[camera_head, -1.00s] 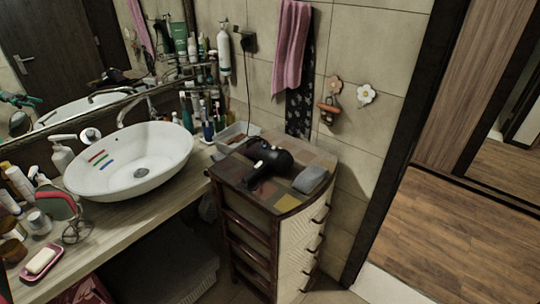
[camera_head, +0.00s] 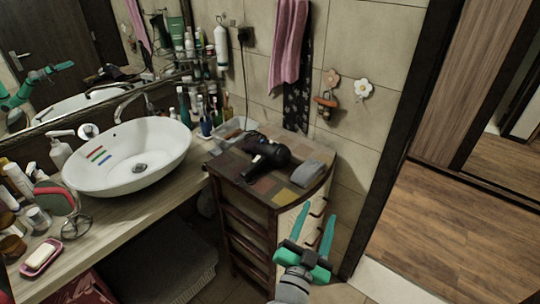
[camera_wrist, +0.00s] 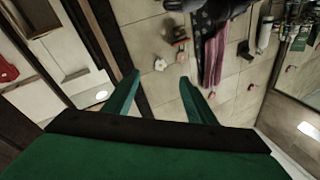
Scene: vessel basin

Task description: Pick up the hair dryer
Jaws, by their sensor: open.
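A black hair dryer (camera_head: 266,156) lies on top of a small drawer cabinet (camera_head: 236,173) in the head view. Its cord runs up the wall towards a socket. My gripper (camera_head: 315,220) is green, open and empty. In the head view it is in front of the cabinet's right side, lower in the picture than the hair dryer and apart from it. In the wrist view the two fingers (camera_wrist: 158,90) stand wide apart, with tiled wall beyond them. The hair dryer does not show in the wrist view.
A grey folded cloth or brush-like item (camera_head: 307,173) lies right of the dryer. A white basin (camera_head: 130,178) and a counter crowded with bottles are at left. Pink towels (camera_head: 289,45) hang above. Wooden floor (camera_head: 440,230) is open at right.

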